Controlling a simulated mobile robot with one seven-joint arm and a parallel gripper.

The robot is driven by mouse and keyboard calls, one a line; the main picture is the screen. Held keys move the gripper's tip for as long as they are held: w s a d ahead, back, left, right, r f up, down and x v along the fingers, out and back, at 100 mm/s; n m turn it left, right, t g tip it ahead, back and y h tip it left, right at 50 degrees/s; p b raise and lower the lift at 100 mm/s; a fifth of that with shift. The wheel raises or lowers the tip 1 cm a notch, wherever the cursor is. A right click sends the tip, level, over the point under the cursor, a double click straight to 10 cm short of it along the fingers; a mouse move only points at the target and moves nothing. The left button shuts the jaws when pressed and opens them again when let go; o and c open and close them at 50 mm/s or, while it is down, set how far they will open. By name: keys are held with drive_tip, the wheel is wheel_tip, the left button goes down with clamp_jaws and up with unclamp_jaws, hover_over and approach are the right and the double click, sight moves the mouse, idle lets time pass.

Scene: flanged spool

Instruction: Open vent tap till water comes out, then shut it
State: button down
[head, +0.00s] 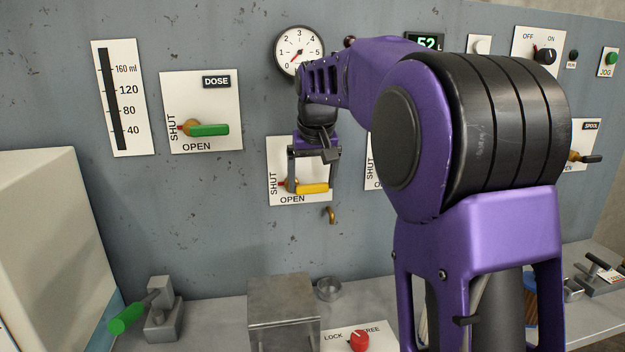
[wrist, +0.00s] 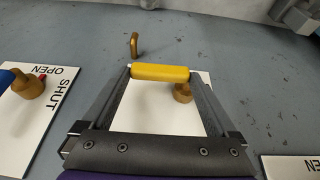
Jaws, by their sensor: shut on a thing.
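A tap with a yellow handle (head: 313,188) sits on a white plate (head: 316,166) low in the middle of the wall panel. SHUT is on the plate's left and OPEN below; its name label is hidden by my gripper. The handle points right, nearly level. My gripper (head: 308,186) is shut on the yellow handle; in the wrist view its fingers press the ends of the handle (wrist: 160,73). The tap's brass hub (wrist: 183,93) shows beside it. A brass spout (head: 330,214) is below the plate, also in the wrist view (wrist: 134,45); I see no water at it.
The DOSE tap's green handle (head: 208,130) is to the left. A blue-handled tap (wrist: 28,86) neighbours mine in the wrist view. A round gauge (head: 299,51) is above, needle near zero.

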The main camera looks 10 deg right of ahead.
drive_tip(key=shift+a+r+n+h+p, duration=0.3)
drive_tip(key=shift+a+r+h+p, duration=0.2)
drive_tip(key=shift+h+p, duration=0.5)
drive_tip(key=h, duration=0.2)
drive_tip(key=a+h, duration=0.1)
drive_tip(key=shift+r+n+h, duration=0.35)
drive_tip(key=shift+n+h, duration=0.05)
drive_tip(key=h, duration=0.1)
drive_tip(key=a+h, duration=0.1)
drive_tip(key=h, duration=0.1)
drive_tip(key=shift+a+r+n+t, duration=0.15)
drive_tip(key=shift+a+n+t, duration=0.05)
drive_tip(key=shift+n+t, duration=0.2)
drive_tip(key=shift+a+n+t+h+b, duration=0.15)
drive_tip(key=shift+a+n+h+b, duration=0.2)
drive_tip(key=shift+h, duration=0.7)
drive_tip(key=shift+a+n+t+h, duration=0.15)
drive_tip(key=shift+a+h, duration=0.3)
drive_tip(key=shift+h, duration=0.6)
unclamp_jaws()
